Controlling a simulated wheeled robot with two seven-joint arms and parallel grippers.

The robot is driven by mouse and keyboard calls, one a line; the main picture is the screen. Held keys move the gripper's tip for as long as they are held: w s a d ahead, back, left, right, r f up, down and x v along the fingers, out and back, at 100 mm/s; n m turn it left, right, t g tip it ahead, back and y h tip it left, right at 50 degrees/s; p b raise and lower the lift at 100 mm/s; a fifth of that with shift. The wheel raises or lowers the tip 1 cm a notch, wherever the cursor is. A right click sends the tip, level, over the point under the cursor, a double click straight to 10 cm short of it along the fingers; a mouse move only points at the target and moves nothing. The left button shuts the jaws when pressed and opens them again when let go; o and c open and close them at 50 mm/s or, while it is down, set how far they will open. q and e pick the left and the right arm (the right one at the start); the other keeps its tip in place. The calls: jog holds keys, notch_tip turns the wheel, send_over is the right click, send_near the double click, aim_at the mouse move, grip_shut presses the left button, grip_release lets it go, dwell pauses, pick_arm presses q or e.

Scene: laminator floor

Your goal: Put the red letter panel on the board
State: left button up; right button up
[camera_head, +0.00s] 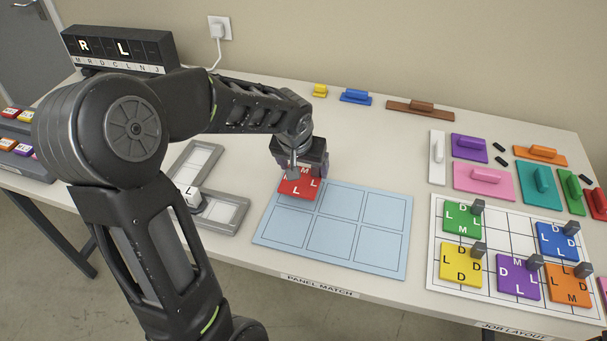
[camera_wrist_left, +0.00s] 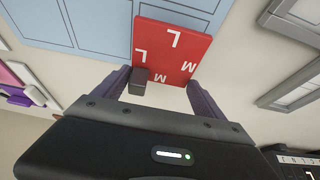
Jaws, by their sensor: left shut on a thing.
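The red letter panel (camera_head: 297,190) carries white letters L and M. It also shows in the left wrist view (camera_wrist_left: 185,60), with its dark grey block handle (camera_wrist_left: 138,82). My left gripper (camera_head: 298,170) is shut on the panel, with its fingers either side near the handle. The panel is over the upper left corner of the light blue board (camera_head: 376,237), which has a grid of outlined cells. I cannot tell whether the panel touches the board. My right gripper is not in view.
A white grid sheet (camera_head: 494,223) with green, blue, yellow, purple and orange letter panels lies at the right. Coloured handled blocks stand behind it. A black letter display (camera_head: 118,47) stands at the back left.

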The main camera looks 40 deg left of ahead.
aim_at(303, 174)
pick_arm(q)
jog(key=shift+f, duration=1.55)
jog(key=shift+f, duration=0.15)
jog(key=o, duration=1.8)
jog(key=shift+o, duration=0.2)
jog(key=shift+s+r, duration=0.15)
jog(key=shift+r, duration=0.55)
jog(key=v, duration=1.1)
jog(key=shift+d, duration=0.1)
